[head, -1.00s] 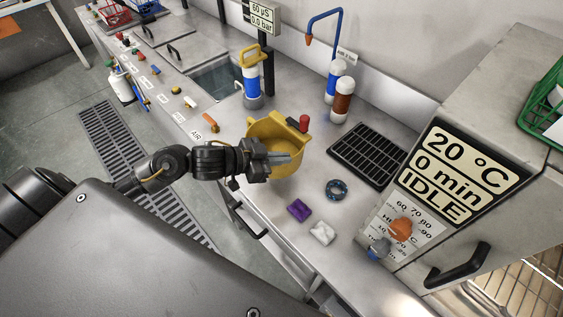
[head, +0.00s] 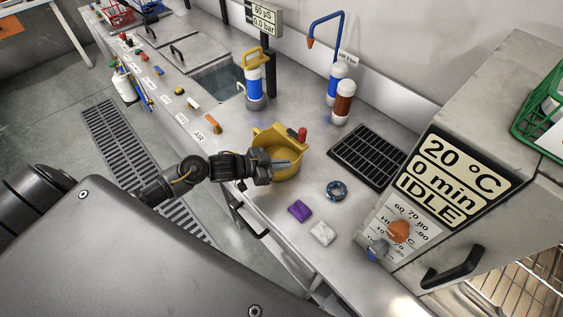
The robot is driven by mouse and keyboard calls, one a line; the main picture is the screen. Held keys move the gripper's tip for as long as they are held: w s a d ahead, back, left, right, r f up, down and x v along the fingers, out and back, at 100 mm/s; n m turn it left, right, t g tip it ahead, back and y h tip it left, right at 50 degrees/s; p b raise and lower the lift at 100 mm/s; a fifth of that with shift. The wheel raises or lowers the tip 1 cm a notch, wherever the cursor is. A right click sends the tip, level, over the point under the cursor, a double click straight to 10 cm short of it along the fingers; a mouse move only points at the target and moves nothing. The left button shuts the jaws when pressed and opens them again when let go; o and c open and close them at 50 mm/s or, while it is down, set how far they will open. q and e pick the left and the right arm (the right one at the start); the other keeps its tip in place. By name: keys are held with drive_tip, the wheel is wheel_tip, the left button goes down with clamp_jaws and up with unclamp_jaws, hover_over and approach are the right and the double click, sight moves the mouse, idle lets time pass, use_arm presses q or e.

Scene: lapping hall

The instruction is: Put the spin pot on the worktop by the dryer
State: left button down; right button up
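The spin pot, a yellow pot (head: 264,138) with a red knob, is at the middle of the worktop (head: 262,205), left of the black grid. My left gripper (head: 282,164) is in front of the pot, its fingers close together across the pot's near side; it looks shut on it. The fingers hide part of the pot. The pot is at or just above the worktop; its underside is hidden. The dryer (head: 510,105), a grey cabinet reading 20 °C and IDLE, stands at the right. My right gripper is not in view.
A black grid (head: 367,156) lies between pot and dryer. A dark ring (head: 337,190), a purple block (head: 299,210) and a white block (head: 322,233) lie in front. A blue canister (head: 255,85), two bottles (head: 342,102) and a sink (head: 218,82) are behind.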

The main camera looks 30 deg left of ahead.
use_arm(q)
drive_tip(key=c, duration=2)
unclamp_jaws()
drive_tip(key=shift+f, duration=0.15)
drive_tip(key=o, duration=0.4)
drive_tip(key=shift+c, duration=0.2)
drive_tip(key=shift+s+a+r, duration=0.1)
drive_tip(key=shift+r, duration=0.1)
drive_tip(key=b+v, duration=0.2)
drive_tip(key=v, duration=0.9)
drive_tip(key=shift+s+a+r, duration=0.15)
drive_tip(key=shift+s+r, duration=0.05)
drive_tip(key=shift+s, duration=0.1)
